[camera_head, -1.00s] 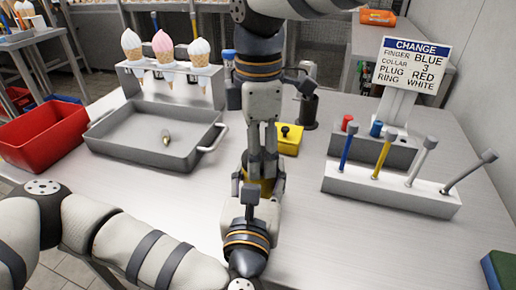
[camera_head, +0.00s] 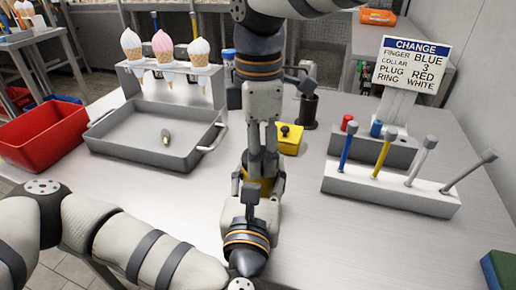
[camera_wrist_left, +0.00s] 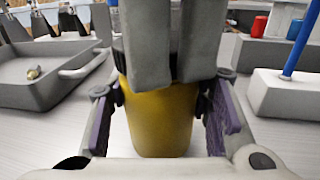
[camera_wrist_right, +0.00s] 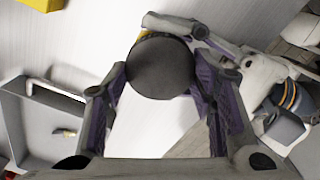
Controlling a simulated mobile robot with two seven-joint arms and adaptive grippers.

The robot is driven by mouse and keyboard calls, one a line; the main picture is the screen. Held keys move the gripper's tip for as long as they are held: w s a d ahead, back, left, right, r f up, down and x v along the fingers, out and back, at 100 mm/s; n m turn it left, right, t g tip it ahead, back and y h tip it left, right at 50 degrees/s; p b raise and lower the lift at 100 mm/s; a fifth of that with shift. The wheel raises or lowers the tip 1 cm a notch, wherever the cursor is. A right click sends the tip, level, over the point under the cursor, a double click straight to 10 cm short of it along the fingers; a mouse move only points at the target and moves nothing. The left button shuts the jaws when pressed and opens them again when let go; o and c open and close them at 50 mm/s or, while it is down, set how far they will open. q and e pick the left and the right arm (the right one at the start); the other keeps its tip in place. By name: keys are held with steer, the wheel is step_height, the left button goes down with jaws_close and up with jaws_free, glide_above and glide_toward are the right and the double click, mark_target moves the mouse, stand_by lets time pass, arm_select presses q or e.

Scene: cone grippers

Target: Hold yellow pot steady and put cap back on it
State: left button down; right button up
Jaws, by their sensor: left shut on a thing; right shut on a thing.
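The yellow pot (camera_wrist_left: 162,118) stands upright on the table, mostly hidden in the head view. My left gripper (camera_head: 261,182) is shut on its sides, with one finger on each side in the left wrist view. My right gripper (camera_head: 263,160) comes down from above and is shut on the dark round cap (camera_wrist_right: 160,66). The cap is at the pot's top, and a sliver of yellow shows beside it in the right wrist view. In the left wrist view the right fingers cover most of the cap; I cannot tell whether it is fully seated.
A grey tray (camera_head: 150,153) with a small metal piece (camera_head: 166,137) lies left, beside a red bin (camera_head: 45,133). A white rack (camera_head: 392,192) of coloured rods and a CHANGE sign (camera_head: 415,62) stand right.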

steer(key=o, duration=0.7)
steer(key=shift+r, duration=2.25)
steer(key=shift+c, duration=0.2)
